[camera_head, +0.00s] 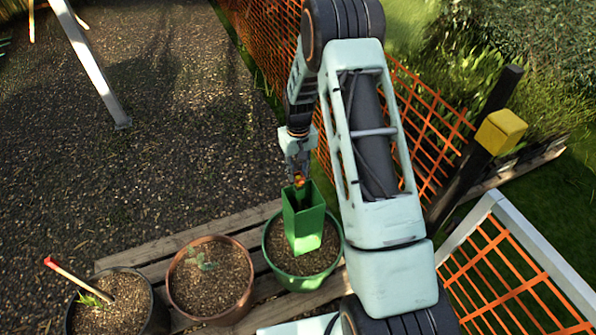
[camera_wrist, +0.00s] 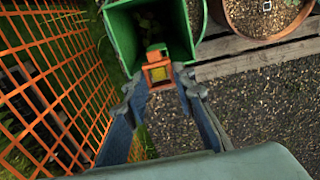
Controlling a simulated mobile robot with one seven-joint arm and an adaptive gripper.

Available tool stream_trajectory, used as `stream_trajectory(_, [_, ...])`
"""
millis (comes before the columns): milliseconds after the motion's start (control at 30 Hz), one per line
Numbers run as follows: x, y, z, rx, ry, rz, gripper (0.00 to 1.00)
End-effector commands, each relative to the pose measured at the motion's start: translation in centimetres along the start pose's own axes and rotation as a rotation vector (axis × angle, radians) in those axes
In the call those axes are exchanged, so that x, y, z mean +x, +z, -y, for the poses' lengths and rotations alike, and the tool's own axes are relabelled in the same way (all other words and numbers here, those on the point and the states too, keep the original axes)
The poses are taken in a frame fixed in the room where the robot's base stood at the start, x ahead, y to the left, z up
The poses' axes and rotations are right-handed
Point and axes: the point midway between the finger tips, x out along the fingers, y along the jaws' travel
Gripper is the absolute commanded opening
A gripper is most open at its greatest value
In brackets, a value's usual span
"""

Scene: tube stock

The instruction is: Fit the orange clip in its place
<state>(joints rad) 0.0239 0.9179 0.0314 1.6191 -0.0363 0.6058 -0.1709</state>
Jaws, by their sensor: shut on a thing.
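The orange clip (camera_head: 299,181), with a yellow part in its middle, sits between the fingertips of my gripper (camera_head: 298,172). The wrist view also shows the clip (camera_wrist: 158,72) between the two fingers of my gripper (camera_wrist: 158,86), which are shut on it. A square, open-topped green tube (camera_head: 303,228) stands upright in soil in a green pot (camera_head: 296,282). My gripper is just above the tube's top. In the wrist view the clip overlaps the near rim of the green tube (camera_wrist: 122,32); I cannot tell whether they touch. A small yellowish-green shape shows inside the tube's mouth.
A copper-coloured pot (camera_head: 211,317) and a black pot (camera_head: 151,318) with a red-tipped stick (camera_head: 70,277) stand left of the green pot on wooden slats (camera_head: 165,244). Orange mesh fencing (camera_head: 268,38) runs behind my arm.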

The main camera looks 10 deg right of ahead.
Motion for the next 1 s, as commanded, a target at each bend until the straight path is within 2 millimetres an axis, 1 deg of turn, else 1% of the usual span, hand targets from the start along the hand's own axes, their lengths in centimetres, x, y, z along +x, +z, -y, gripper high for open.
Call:
stream_trajectory(100, [0.7,0.0,0.0,0.000,0.000,0.000,0.16])
stream_trajectory(600, [2.7,0.0,0.0,0.000,0.000,0.000,0.16])
stream_trajectory(1000, [2.8,0.0,0.0,0.000,0.000,0.000,0.16])
